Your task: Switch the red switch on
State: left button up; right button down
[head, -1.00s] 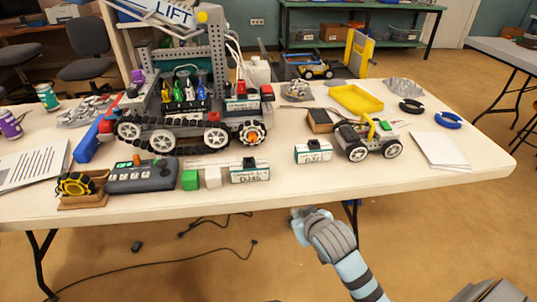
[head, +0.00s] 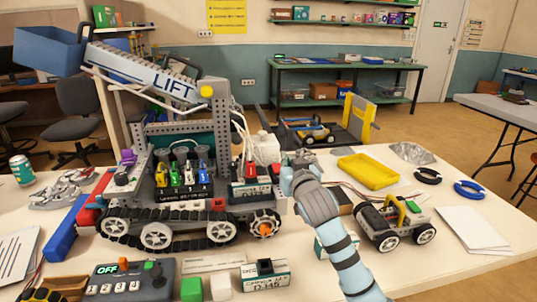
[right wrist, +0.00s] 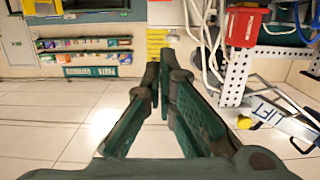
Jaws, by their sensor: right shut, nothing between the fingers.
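A small red part (head: 250,170) stands at the right end of the tracked robot (head: 165,215), above a labelled block. I cannot tell for sure whether it is the red switch. A row of coloured levers (head: 181,175), yellow, blue and green, stands left of it. A grey control box (head: 130,283) at the front left has an OFF label and a small orange-red part (head: 124,265). My right gripper (head: 297,160) is raised over the table, right of the red part and apart from it. Its fingers (right wrist: 160,80) are shut and empty.
A blue-and-white LIFT arm (head: 165,80) rises over the tracked robot. A small wheeled car (head: 395,225) and a yellow tray (head: 368,170) are right of my gripper. Green and white blocks (head: 220,287) lie at the front. Papers (head: 475,230) lie at the right.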

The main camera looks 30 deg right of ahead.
jog(key=b+x, duration=0.1)
jog(key=x, duration=0.1)
jog(key=b+x, duration=0.1)
jog(key=x, duration=0.5)
jog(key=shift+w+d+r+b, duration=0.2)
jog(key=shift+d+r+b, duration=0.1)
jog(key=shift+b, duration=0.1)
jog(key=f, duration=0.2)
jog(key=f+b, duration=0.1)
jog(key=shift+w, duration=0.25)
jog(key=shift+d+f, duration=0.1)
jog(key=shift+f, duration=0.35)
pick_arm(q)
jog(key=f, duration=0.1)
jog(key=a+f, duration=0.2)
jog(key=f, duration=0.1)
jog(key=shift+s, duration=0.4)
jog(key=shift+a+r, duration=0.1)
